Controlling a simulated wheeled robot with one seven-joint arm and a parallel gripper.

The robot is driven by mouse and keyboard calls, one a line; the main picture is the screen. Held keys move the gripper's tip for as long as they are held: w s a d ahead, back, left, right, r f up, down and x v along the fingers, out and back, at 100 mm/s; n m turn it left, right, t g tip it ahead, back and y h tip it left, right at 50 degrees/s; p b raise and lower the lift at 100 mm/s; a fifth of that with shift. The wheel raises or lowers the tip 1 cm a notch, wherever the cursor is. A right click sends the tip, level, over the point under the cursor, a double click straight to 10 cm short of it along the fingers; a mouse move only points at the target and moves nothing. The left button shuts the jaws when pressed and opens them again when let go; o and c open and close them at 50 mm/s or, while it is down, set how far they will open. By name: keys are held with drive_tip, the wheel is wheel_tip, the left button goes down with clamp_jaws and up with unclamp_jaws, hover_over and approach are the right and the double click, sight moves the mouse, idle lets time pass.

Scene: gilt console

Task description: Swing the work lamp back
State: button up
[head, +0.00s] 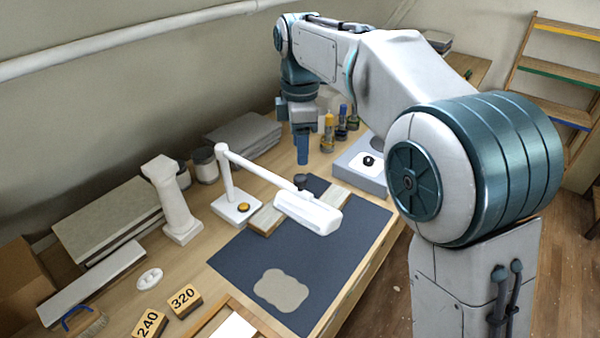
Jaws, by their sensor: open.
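The white work lamp (308,212) stands on the bench, its square base (236,209) left of the dark mat (345,245). A post rises from the base, and a thin arm runs from its top down right to a long white head above the mat. My gripper (302,160) points down behind the lamp arm, apart from the lamp head. It is open, though its fingers overlap in this view, and I see nothing between them.
Several bottles (328,132) and a grey device (362,165) stand near my gripper. A white column (172,203), jars (205,165) and grey slabs (245,135) line the wall side. Blocks marked 240 and 320 (184,299) lie in front. A beige patch (282,290) lies on the otherwise mostly clear mat.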

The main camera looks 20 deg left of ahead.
sight(300, 176)
wheel_tip(300, 176, down, 8)
drive_tip(key=shift+r, duration=0.15)
clamp_jaws()
